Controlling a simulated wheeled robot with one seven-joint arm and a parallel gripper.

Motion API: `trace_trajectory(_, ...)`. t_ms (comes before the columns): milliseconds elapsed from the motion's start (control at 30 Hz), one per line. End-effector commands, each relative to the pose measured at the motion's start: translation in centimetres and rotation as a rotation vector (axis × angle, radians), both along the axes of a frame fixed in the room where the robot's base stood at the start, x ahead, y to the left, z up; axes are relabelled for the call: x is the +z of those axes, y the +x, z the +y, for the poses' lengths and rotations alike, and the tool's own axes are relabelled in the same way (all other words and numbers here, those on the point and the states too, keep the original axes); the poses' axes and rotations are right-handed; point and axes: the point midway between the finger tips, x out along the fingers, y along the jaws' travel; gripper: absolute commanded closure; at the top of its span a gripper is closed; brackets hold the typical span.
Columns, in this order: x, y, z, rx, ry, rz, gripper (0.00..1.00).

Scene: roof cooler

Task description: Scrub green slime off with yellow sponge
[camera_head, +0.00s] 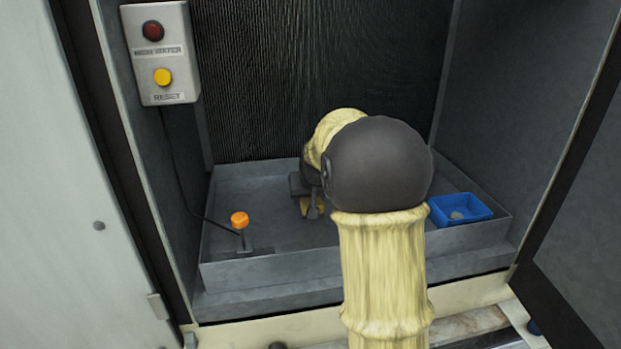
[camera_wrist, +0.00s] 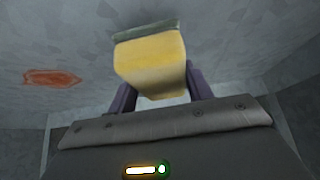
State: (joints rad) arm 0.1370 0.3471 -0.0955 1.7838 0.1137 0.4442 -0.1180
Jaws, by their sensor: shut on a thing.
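The yellow sponge (camera_wrist: 150,65) has a dark green layer along its far edge. It is held between the two dark fingers of my gripper (camera_wrist: 160,90), which is shut on it. In the head view my gripper (camera_head: 313,206) points down inside the grey basin (camera_head: 265,190), and a little yellow of the sponge (camera_head: 319,211) shows beside the fingers. I cannot tell whether the sponge touches the basin floor. I make out no green slime in either view; my arm covers part of the basin.
A rusty orange patch (camera_wrist: 51,78) marks the grey surface left of the sponge. An orange-topped float switch (camera_head: 239,220) stands front left in the basin. A blue tray (camera_head: 470,222) holding a small pale piece sits at right. A red-and-yellow button box (camera_head: 160,55) hangs on the left wall.

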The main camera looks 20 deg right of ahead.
Motion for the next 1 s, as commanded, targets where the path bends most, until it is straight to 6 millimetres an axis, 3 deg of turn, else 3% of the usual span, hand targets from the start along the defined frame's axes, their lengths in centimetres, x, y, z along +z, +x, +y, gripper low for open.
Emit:
trace_trajectory(500, 5.1, 0.1, 0.1, 0.003, -0.001, -0.002, 0.71)
trace_trajectory(1000, 5.6, 0.0, 0.1, 0.003, -0.001, -0.001, 0.71)
